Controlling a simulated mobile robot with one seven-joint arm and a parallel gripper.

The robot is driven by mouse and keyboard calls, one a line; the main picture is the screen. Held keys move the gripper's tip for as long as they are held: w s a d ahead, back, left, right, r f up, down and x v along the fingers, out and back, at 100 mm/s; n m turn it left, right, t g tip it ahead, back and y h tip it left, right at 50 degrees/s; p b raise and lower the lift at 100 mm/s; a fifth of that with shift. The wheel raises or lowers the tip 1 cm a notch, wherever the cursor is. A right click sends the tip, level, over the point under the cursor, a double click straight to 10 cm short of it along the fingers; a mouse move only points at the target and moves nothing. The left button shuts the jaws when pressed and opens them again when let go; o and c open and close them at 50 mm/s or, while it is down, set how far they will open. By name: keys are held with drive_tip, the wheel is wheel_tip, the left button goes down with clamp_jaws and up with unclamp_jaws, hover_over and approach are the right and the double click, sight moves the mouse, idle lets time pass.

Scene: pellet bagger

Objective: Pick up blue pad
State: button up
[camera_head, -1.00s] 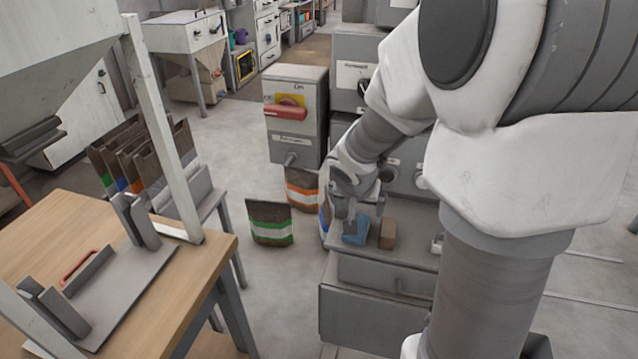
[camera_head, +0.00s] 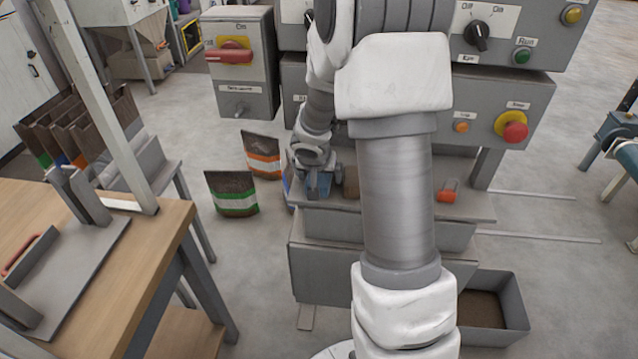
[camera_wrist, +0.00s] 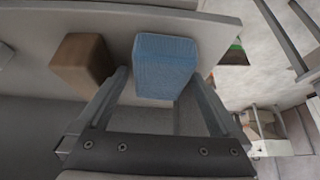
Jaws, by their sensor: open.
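The blue pad (camera_wrist: 165,62) sits on a grey shelf in the wrist view, just ahead of my gripper (camera_wrist: 158,78). My gripper is open, with one finger on each side of the pad's near part. The right finger is close to the pad's right edge; a wider gap shows on the left. I cannot tell whether either finger touches it. In the head view the blue pad (camera_head: 318,186) shows partly, beneath my gripper (camera_head: 318,172).
A brown block (camera_wrist: 82,62) stands just left of my left finger in the wrist view. An orange-red object (camera_head: 446,192) lies on the shelf farther right. Bags with green (camera_head: 232,194) and orange (camera_head: 262,155) bands stand on the floor. A wooden table (camera_head: 130,280) is at left.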

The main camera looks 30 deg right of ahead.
drive_tip(key=c, duration=1.3)
drive_tip(key=shift+o, duration=0.2)
drive_tip(key=shift+s+a+r, duration=0.15)
drive_tip(key=shift+s+r, duration=0.05)
drive_tip(key=shift+r, duration=0.15)
drive_tip(key=s+a+r+p, duration=0.1)
drive_tip(key=s+a+r, duration=0.6)
drive_tip(key=s, duration=0.4)
drive_tip(key=shift+a+r, duration=0.15)
drive_tip(key=shift+a, duration=0.1)
drive_tip(key=shift+s, duration=0.1)
